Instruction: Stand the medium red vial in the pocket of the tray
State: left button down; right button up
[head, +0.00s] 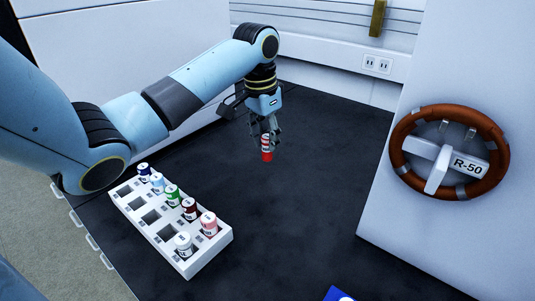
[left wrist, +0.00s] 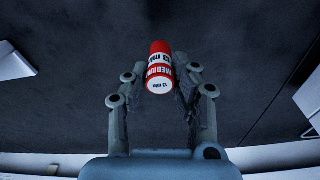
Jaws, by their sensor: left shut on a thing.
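The red vial (head: 267,156) with a white label band is held in my left gripper (head: 266,139), above the dark bench top, right of the tray. The left wrist view shows the vial (left wrist: 160,68) between the two fingers (left wrist: 160,88), its label reading "MEDIUM" and "13 min". The fingers are shut on it. The white tray (head: 211,255) lies at the lower left, with two rows of square pockets. Several pockets in its left row are empty. My right gripper is not in view.
In the tray stand a dark blue vial (head: 144,170), light blue (head: 157,183), green (head: 172,195), dark red (head: 189,209), pink (head: 208,223) and white (head: 183,243) ones. A brown handwheel (head: 400,128) is on the white cabinet at right. The middle bench top (head: 300,205) is clear.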

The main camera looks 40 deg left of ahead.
aim_at(267, 152)
pick_arm(q)
jog(key=shift+f+b, duration=0.35)
jog(key=shift+f, duration=1.7)
jog(key=c, duration=1.1)
grip_release()
jog(key=shift+f, duration=0.1)
